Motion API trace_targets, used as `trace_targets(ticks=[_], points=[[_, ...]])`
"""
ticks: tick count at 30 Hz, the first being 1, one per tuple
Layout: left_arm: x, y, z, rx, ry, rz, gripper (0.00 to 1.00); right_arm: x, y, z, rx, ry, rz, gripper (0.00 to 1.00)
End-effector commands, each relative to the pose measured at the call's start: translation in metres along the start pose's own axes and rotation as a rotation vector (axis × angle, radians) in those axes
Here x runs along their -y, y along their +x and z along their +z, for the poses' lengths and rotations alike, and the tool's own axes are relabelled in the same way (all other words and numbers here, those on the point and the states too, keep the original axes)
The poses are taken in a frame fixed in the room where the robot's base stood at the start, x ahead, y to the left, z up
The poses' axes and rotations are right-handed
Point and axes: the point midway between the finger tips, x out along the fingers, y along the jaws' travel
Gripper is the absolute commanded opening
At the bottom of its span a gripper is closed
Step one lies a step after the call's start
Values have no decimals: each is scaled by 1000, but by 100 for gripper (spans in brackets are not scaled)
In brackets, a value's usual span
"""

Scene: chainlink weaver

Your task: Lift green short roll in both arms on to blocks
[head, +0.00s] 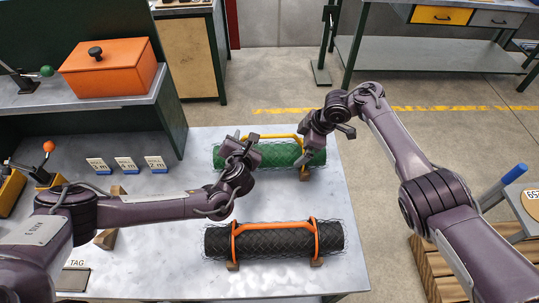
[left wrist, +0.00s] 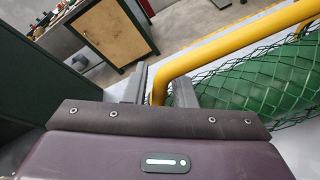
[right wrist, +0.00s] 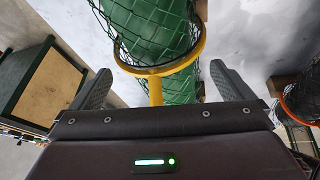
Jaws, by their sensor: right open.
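The green short roll (head: 262,155), wrapped in wire mesh with a yellow carrying frame (head: 275,136), lies crosswise at the back of the table. My left gripper (head: 240,142) is at its left end; in the left wrist view its fingers close around the yellow bar (left wrist: 172,75) beside the green roll (left wrist: 255,88). My right gripper (head: 313,158) is at the right end. In the right wrist view its fingers are wide apart, with the yellow frame's post (right wrist: 155,92) between them and the green roll (right wrist: 150,35) beyond. A wooden block (head: 304,173) shows by the roll's right end.
A black mesh roll (head: 273,241) with orange handles stands on wooden blocks (head: 232,265) at the front. More wooden blocks (head: 107,239) are at the left, partly behind my left arm. Small label cards (head: 126,164) stand left of the green roll. The table (head: 345,215) is bare between the rolls.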

Motion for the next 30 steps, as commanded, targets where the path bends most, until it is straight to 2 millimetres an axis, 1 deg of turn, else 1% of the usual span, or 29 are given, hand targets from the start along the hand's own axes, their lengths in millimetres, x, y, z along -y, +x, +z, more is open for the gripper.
trace_targets(ticks=[1, 4, 12, 14, 15, 18, 30], points=[[0, 4, 0, -1, -1, 1, 23, 0, 4, 0, 1, 0, -2, 100], [0, 8, 0, -2, -1, -1, 23, 0, 8, 0, 2, -2, 0, 100], [0, 9, 0, -2, -1, -1, 23, 0, 9, 0, 2, -2, 1, 100], [0, 9, 0, -2, -1, -1, 17, 0, 9, 0, 2, -2, 1, 93], [0, 9, 0, -2, -1, -1, 12, 0, 9, 0, 2, -2, 1, 88], [0, 9, 0, -2, -1, -1, 0, 0, 9, 0, 2, -2, 1, 75], [0, 9, -1, -2, -1, -1, 0, 0, 8, 0, 2, 0, 2, 23]])
